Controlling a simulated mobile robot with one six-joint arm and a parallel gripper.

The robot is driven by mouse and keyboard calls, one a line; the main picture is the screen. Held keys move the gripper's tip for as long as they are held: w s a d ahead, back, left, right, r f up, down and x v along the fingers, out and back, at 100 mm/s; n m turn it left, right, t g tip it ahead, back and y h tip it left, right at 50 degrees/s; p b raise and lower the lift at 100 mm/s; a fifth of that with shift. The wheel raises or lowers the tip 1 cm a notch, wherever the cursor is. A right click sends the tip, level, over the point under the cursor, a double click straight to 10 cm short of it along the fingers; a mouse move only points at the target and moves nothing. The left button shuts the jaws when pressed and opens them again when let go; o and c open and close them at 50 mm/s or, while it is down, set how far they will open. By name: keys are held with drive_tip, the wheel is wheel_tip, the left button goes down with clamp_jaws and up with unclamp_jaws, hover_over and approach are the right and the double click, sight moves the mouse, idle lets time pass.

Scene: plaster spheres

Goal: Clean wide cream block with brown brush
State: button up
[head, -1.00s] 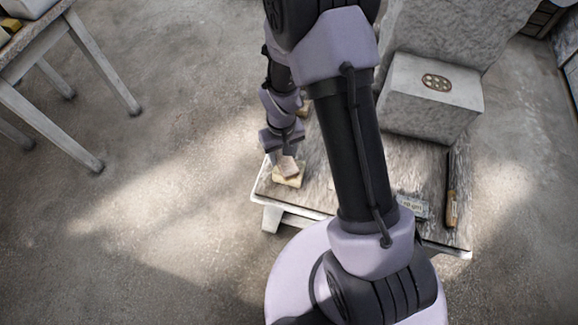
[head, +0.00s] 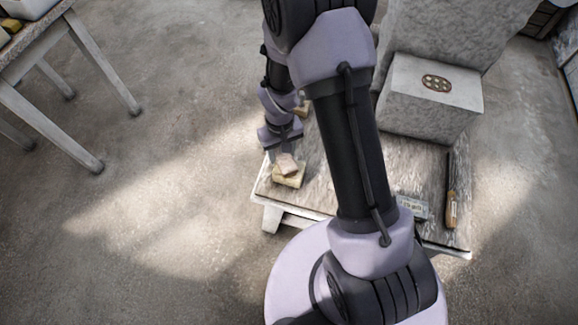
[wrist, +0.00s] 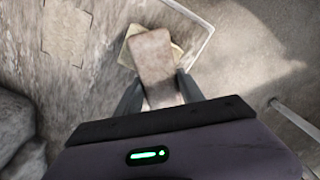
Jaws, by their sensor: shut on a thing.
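The wide cream block (head: 290,180) lies on the near left corner of the low table (head: 322,196). My gripper (head: 286,156) is just above it, shut on a small pinkish-brown block-shaped thing, which I take as the brown brush (head: 287,164). In the wrist view the brown brush (wrist: 153,58) sits between the fingers of my gripper (wrist: 156,92) and covers much of the cream block (wrist: 128,48). The brush overlaps the block's top; I cannot tell whether they touch. No bristles show.
A small tan block (head: 303,108) lies farther back on the table. A long dark tool with a brown end (head: 452,205) and a small labelled box (head: 412,207) lie at the right. A large grey stone block (head: 432,100) stands behind.

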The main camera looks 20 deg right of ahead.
sight(285, 161)
drive_tip(key=shift+w+f, duration=0.1)
drive_tip(key=shift+w, duration=0.6)
drive_tip(key=shift+s, duration=0.15)
drive_tip(key=shift+s+d, duration=0.1)
drive_tip(key=shift+s, duration=2)
drive_tip(key=shift+w+r+p, duration=0.55)
drive_tip(key=shift+w+r, duration=0.25)
drive_tip(key=shift+w, duration=0.35)
